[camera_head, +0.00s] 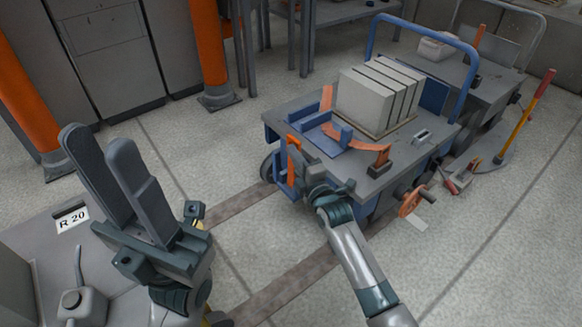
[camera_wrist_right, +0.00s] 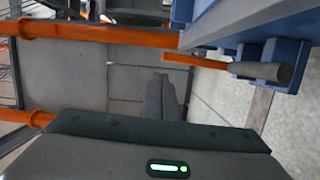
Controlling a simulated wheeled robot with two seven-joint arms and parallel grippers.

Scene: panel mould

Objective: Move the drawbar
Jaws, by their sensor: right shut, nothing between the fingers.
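An orange bar (camera_head: 293,160) stands at the near left end of the blue and grey cart (camera_head: 400,175); I take it to be the drawbar, but cannot be sure. In the right wrist view an orange bar with a grey grip (camera_wrist_right: 262,71) lies close to the cart's blue frame, apart from the fingers. My right gripper (camera_head: 308,172) is at the cart's near left edge beside the orange bar, shut and empty; its fingertips are partly hidden. My left gripper (camera_head: 98,140) is raised over the floor at left, open and empty, fingers a narrow gap apart.
Grey blocks (camera_head: 365,98) and an orange lever (camera_head: 366,147) sit on the cart top. An orange handwheel (camera_head: 411,203) juts from its side. A second cart (camera_head: 482,85) and a long-handled tool (camera_head: 525,112) are at right. Orange pillars (camera_head: 210,45) stand behind.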

